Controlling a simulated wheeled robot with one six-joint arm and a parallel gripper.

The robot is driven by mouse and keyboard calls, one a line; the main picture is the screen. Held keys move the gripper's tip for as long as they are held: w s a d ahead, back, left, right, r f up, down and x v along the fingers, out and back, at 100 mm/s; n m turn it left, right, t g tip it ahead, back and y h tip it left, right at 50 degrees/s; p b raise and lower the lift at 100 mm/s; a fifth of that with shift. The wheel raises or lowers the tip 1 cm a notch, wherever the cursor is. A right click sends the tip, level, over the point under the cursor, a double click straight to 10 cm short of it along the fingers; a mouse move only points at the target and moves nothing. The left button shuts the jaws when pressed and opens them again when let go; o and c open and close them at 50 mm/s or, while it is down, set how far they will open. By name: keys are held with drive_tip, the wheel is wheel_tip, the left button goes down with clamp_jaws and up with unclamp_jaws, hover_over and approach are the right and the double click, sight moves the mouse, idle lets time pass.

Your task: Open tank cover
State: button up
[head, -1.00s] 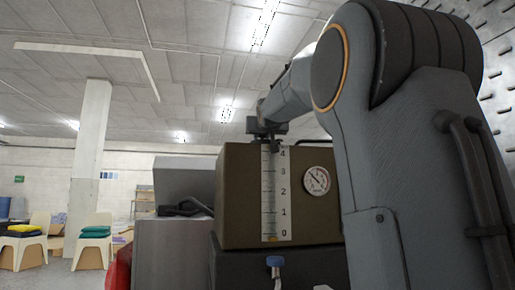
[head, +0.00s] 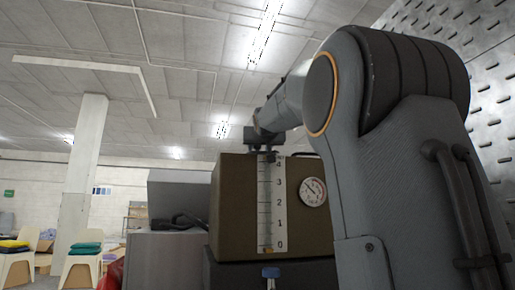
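The brown tank (head: 235,205) stands in the middle of the head view, with a numbered level scale (head: 272,210) and a round gauge (head: 313,192) on its front. Its top face is seen almost edge-on, so the cover and any handle can hardly be made out. A thin dark bar (head: 303,154) shows along the top edge at the right. My gripper (head: 265,155) points down at the tank's top front edge, just above the scale. It is small and dark, and I cannot tell whether its fingers are open or touch the tank.
A grey cabinet (head: 155,260) with a dark hose-like thing (head: 178,221) on it stands left of the tank. A blue-handled valve (head: 270,272) is below the tank. Chairs (head: 80,262) and a pillar (head: 84,190) are farther left. A studded metal wall (head: 480,60) is at the right.

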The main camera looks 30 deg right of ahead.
drive_tip(key=shift+w+a, duration=0.1)
drive_tip(key=shift+a, duration=0.15)
drive_tip(key=shift+s+a, duration=0.1)
drive_tip(key=shift+s, duration=0.1)
drive_tip(key=shift+v, duration=3.65)
